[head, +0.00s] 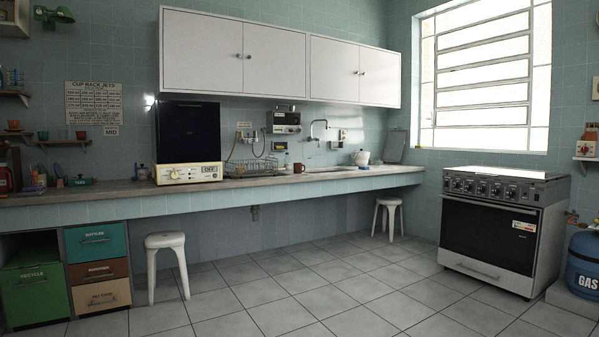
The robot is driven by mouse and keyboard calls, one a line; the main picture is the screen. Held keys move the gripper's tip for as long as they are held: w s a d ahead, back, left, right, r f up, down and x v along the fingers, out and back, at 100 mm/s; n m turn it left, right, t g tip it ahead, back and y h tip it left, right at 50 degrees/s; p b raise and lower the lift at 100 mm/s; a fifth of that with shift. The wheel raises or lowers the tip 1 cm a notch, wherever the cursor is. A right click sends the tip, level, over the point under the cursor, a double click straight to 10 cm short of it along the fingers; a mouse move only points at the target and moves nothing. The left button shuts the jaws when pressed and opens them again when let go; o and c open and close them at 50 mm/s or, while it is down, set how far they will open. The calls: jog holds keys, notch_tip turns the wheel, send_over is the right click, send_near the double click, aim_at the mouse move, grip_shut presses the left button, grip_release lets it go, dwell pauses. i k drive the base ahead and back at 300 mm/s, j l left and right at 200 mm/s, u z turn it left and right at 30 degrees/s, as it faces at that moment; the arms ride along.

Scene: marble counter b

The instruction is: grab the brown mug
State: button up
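A small brown mug (299,168) stands upright on the long counter (330,176) along the back wall. It sits to the right of a wire dish rack and to the left of the sink tap. It is small in the head view. My gripper and arm are not in the head view.
The wire rack (258,167) stands left of the mug, and a white kettle-like pot (361,157) stands to its right. White stools (167,262) (388,216) stand in front of the counter. A stove (500,228) is at the right. The tiled floor (300,280) between is open.

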aim_at(298, 167)
jog(key=i, duration=4.6)
jog(key=l, duration=0.1)
